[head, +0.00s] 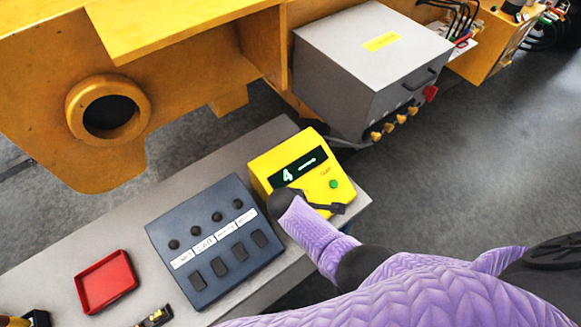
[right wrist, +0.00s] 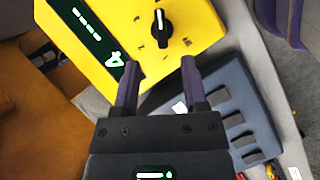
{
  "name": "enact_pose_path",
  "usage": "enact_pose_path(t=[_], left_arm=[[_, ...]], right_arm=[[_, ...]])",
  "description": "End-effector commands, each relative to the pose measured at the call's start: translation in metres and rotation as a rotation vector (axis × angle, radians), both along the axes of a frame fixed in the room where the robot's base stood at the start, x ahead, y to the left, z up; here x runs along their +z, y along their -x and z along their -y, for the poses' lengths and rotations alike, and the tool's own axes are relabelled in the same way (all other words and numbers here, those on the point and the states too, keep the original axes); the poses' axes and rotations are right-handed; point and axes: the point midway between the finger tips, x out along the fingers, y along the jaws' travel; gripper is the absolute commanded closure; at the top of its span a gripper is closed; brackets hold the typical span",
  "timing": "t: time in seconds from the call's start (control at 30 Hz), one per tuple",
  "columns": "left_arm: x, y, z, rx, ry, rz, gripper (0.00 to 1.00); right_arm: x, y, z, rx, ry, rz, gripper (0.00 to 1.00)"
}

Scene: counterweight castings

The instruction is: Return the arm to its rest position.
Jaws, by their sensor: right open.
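My right arm (head: 400,275), in a purple sleeve, reaches in from the lower right of the head view. My right gripper (right wrist: 160,72) is open and empty, its two fingers apart in the right wrist view. It is over the near side of a yellow box (head: 262,165) with a lit display showing a 4 and a green button. In the right wrist view, a black knob (right wrist: 160,30) on the yellow box lies just beyond the fingertips. Whether the fingers touch the box is unclear. My left gripper is not in view.
A dark blue panel (head: 180,235) with knobs, labels and slots stands beside the yellow box on a grey bench (head: 80,235). A red tray (head: 106,282) lies further left. A grey cabinet (head: 365,55) and large yellow casting (head: 190,90) stand behind. Open floor (head: 470,170) lies right.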

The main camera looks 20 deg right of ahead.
Motion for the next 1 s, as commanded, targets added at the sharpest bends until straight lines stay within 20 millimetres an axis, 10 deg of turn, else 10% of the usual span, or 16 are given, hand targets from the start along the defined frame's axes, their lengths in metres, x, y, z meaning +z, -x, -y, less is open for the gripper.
enact_pose_path(t=[0.27, 0.97, 1.0], left_arm=[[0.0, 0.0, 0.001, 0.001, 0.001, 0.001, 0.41], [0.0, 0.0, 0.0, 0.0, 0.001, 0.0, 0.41], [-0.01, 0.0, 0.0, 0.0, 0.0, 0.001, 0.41]], right_arm=[[0.011, 0.03, 0.005, -0.253, -0.145, 0.053, 0.44], [0.157, 0.17, 0.017, -0.974, -0.667, 0.136, 0.44], [0.141, 0.17, 0.017, -0.982, -0.668, 0.129, 0.44]])
